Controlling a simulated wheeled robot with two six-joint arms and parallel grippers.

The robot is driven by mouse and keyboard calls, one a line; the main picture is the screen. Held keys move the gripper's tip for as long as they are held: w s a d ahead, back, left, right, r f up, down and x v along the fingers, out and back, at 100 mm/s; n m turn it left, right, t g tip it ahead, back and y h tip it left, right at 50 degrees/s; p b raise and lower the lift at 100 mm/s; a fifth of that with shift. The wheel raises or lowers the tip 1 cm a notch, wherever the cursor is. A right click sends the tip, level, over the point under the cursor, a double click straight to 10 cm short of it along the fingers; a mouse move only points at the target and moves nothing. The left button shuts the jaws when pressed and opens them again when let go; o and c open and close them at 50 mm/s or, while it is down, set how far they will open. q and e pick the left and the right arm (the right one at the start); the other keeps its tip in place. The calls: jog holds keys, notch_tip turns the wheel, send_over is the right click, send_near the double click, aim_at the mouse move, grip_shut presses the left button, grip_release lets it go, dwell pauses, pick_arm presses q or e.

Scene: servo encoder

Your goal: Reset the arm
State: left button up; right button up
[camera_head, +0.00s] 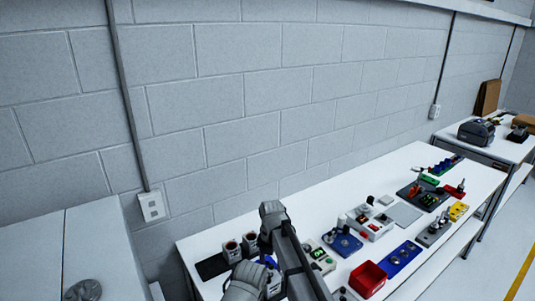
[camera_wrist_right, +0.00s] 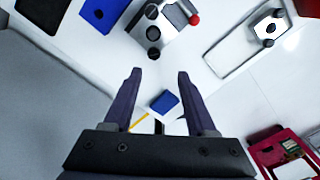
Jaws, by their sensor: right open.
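My right gripper (camera_wrist_right: 158,76) is open in the right wrist view, with two dark fingers apart and nothing between the tips. A small blue block (camera_wrist_right: 164,103) shows further off, in the gap between the fingers. In the head view my grey arm is folded up at the bottom middle, in front of the left part of the white workbench (camera_head: 408,168). Its links hide part of the bench there, and the gripper's fingers are hard to make out in that view. My left gripper is not seen.
The bench holds a red bin (camera_head: 368,279), a blue plate (camera_head: 400,258), two cups (camera_head: 232,251) and several small devices. In the wrist view, a grey device with a red knob (camera_wrist_right: 193,19) lies beyond the fingers. A block wall (camera_head: 270,100) stands behind.

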jog(key=s+d+m, duration=0.8)
jog(key=s+m, duration=0.1)
jog(key=m, duration=0.7)
jog(key=s+d+m, duration=0.8)
jog(key=m, duration=0.8)
jog(key=s+a+f+n+b, duration=0.1)
jog(key=s+a+f+b, duration=0.2)
jog(key=a+f+b, duration=0.2)
jog(key=s+a+f+n+h+b, duration=0.1)
jog(key=s+a+f+n+b, duration=0.1)
jog(key=a+f+b, duration=0.3)
jog(key=shift+s+a, duration=0.55)
jog(key=shift+s, duration=0.05)
jog(key=shift+c, duration=0.4)
